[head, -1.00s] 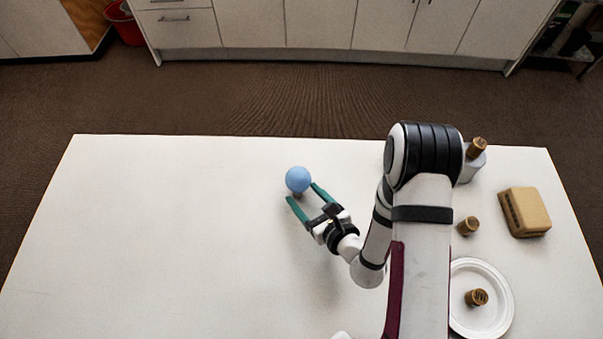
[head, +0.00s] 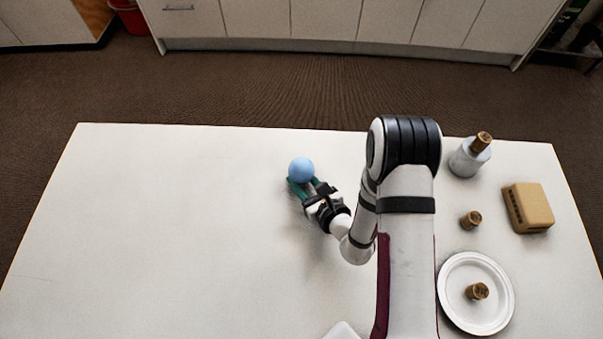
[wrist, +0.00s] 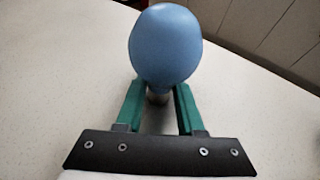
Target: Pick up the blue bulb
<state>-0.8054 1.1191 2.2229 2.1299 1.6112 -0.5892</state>
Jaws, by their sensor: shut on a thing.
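The blue bulb (head: 301,170) is at the upper middle of the white table in the head view, with its round blue part upward. It also shows large in the wrist view (wrist: 165,45), where its narrow base (wrist: 157,98) sits between the green fingers. My gripper (head: 302,186) is shut on the bulb's lower part, below the round part. In the wrist view the fingers of my gripper (wrist: 158,100) stand on either side of the base. The bulb's underside is hidden, so I cannot tell whether it touches the table.
On the right of the table (head: 180,220) stand a white bottle (head: 466,160) with a brown cork-like top, a tan box (head: 528,207), a small brown piece (head: 471,220), and a white plate (head: 449,300) holding another brown piece (head: 478,291). The left side is clear.

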